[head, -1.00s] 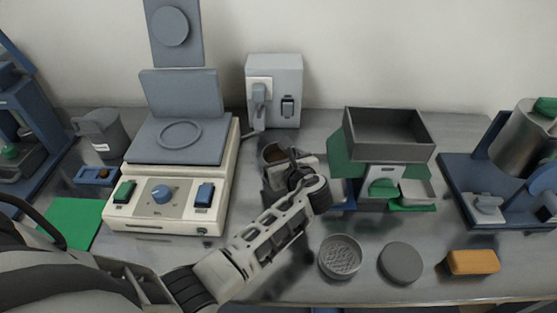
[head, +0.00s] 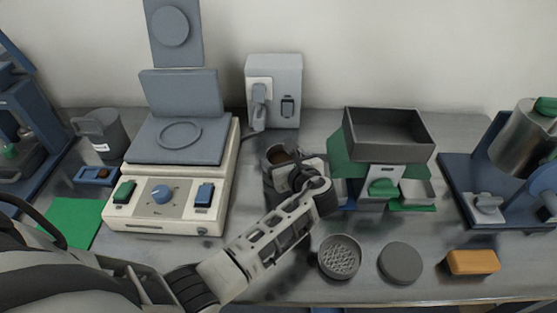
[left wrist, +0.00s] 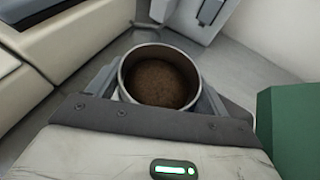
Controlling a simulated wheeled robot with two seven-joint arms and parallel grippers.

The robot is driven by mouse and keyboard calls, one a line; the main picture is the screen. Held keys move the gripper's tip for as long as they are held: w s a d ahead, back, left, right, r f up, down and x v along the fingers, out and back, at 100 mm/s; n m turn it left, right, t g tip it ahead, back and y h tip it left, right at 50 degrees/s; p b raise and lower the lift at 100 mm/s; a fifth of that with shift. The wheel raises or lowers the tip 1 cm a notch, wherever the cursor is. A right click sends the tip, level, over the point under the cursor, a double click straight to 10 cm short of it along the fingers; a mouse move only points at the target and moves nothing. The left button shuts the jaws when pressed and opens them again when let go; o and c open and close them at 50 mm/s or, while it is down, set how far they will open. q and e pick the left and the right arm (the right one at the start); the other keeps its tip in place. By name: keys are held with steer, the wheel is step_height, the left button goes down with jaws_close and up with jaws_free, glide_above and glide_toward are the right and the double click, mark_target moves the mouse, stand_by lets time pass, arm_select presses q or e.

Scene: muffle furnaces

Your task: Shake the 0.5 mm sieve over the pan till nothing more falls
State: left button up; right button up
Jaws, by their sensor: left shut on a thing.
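My left gripper (head: 281,170) is shut on a round metal cup (left wrist: 124,84), one jaw on each side of it. Brown grainy material (left wrist: 162,83) lies inside the cup, which hides its bottom, so I cannot tell whether it has a mesh. The cup also shows in the head view, behind my wrist. A round dish with a holed, mesh-like floor (head: 340,257) sits at the front of the bench, empty of visible brown material. A flat dark grey disc (head: 401,262) lies just right of it; I cannot tell whether it is a pan or lid. My right gripper is not in view.
A cream instrument with knob and switches (head: 162,192) stands left of my gripper. A green device with a dark tray on top (head: 390,135) stands close on the right. An orange block (head: 473,262) lies front right. A grey wall box (head: 285,75) is behind.

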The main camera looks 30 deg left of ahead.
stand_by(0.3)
arm_select(q)
steer(key=shift+a, duration=1.35)
steer(key=d, duration=0.2)
steer(key=shift+d, duration=0.35)
steer(key=shift+a+r, duration=0.1)
steer(key=shift+r, duration=0.1)
steer(key=shift+a+r, duration=0.3)
steer(key=shift+r, duration=0.65)
steer(key=shift+a+r, duration=0.3)
steer(key=shift+r, duration=0.6)
